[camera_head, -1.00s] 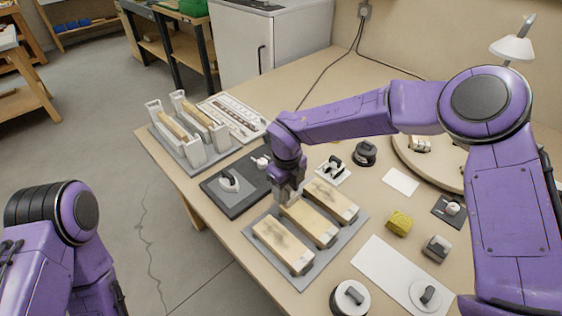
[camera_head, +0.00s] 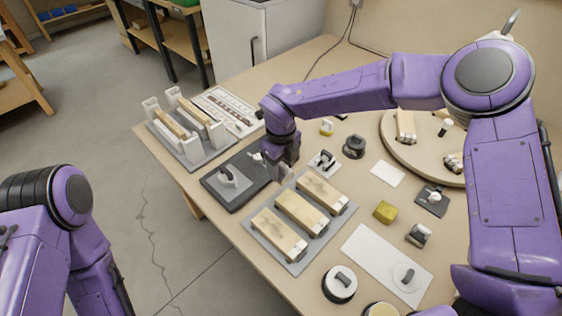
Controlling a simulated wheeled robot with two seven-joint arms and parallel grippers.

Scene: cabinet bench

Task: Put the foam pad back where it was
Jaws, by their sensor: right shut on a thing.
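My right gripper (camera_head: 286,172) is low between the dark tray (camera_head: 214,196) and the board rack. It is shut on a small pale thing, likely the foam pad, which the fingers mostly hide; its shape is not clear. The dark tray holds a pale-based piece with a dark handle (camera_head: 229,177) at its left, and a small white-topped piece (camera_head: 256,157) shows near its far side, beside my gripper.
A yellow block (camera_head: 385,212), a white card (camera_head: 387,173) and a white sheet (camera_head: 366,262) lie to the right. A black round piece (camera_head: 354,147) and a small handled piece (camera_head: 322,161) stand near my gripper. A white-posted rack (camera_head: 181,130) is at the far left.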

